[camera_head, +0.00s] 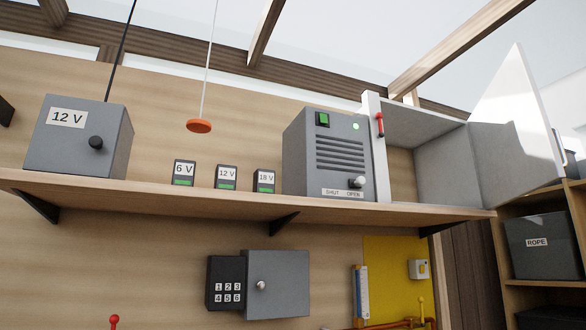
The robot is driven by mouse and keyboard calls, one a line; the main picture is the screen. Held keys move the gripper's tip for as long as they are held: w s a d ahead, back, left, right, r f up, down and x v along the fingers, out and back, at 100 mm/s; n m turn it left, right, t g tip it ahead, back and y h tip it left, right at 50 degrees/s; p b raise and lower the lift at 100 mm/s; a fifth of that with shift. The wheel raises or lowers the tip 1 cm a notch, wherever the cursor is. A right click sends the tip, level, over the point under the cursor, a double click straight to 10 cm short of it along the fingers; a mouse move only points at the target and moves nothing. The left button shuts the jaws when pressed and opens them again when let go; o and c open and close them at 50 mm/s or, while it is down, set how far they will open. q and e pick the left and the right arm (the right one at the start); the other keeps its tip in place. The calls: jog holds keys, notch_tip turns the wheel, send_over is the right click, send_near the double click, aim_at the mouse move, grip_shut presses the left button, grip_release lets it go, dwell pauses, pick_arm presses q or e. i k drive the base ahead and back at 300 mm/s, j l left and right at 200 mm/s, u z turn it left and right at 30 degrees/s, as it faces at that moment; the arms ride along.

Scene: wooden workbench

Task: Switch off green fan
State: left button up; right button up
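No green-bodied fan shows in the head view. A grey louvred unit (327,153) stands on the shelf right of the middle. Whether this unit is a fan I cannot tell. Neither of my grippers is in view.
A keypad (226,284) and grey box (278,285) are below.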

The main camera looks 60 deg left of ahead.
aim_at(324, 119)
jog(key=l+u, duration=0.1)
jog(key=u, duration=1.5)
jog(key=k+l, duration=0.1)
jog(key=k, duration=0.35)
jog(key=l+u, duration=0.05)
